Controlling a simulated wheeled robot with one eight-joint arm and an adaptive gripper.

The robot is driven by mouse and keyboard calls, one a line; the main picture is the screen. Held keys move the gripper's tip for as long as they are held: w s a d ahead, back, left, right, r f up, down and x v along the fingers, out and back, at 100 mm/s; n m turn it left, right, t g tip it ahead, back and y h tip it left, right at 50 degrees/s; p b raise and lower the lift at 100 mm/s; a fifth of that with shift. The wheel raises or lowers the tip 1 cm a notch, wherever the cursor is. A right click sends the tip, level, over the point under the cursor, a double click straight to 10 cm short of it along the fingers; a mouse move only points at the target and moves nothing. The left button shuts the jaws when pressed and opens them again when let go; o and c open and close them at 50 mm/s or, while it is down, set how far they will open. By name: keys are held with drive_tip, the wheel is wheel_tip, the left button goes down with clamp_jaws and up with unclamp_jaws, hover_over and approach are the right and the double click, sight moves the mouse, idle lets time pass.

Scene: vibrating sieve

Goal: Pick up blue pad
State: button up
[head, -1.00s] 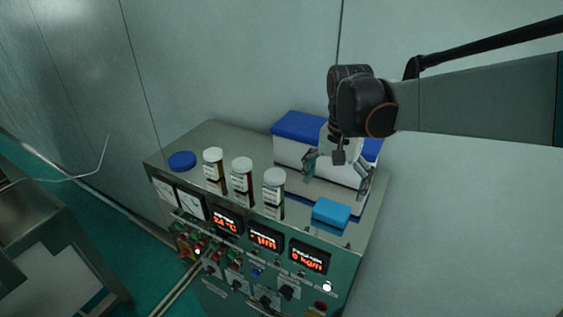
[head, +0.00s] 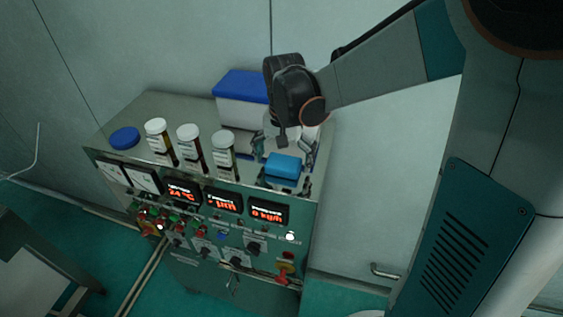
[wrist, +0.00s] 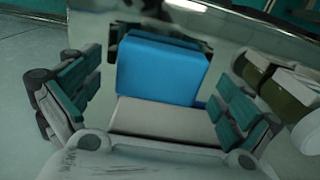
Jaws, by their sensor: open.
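The blue pad (head: 284,166) is a small light-blue block on the shiny top of the control cabinet, near its right front edge. In the wrist view the blue pad (wrist: 160,68) shows between the two fingers, with a pale face or surface below it. My gripper (head: 284,151) is open and points down just behind and above the pad. In the wrist view my gripper (wrist: 158,95) has its teal-padded fingers spread on both sides, with visible gaps to the pad. Whether the fingertips reach down to the pad's height is hard to tell.
Three brown bottles with white caps (head: 190,150) stand left of the pad; the nearest is close to my left finger. A round blue lid (head: 124,138) lies farther left. A white box with a dark-blue lid (head: 240,87) stands behind. The cabinet (head: 150,103) backs onto the wall.

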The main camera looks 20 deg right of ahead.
sight(283, 162)
drive_tip(key=c, duration=1.1)
drive_tip(key=shift+c, duration=0.2)
drive_tip(key=shift+r, duration=0.15)
wheel_tip(283, 162, up, 20)
drive_tip(key=shift+b, duration=0.45)
drive_tip(key=shift+s, duration=0.1)
drive_tip(key=o, duration=0.3)
drive_tip(key=shift+c, duration=1)
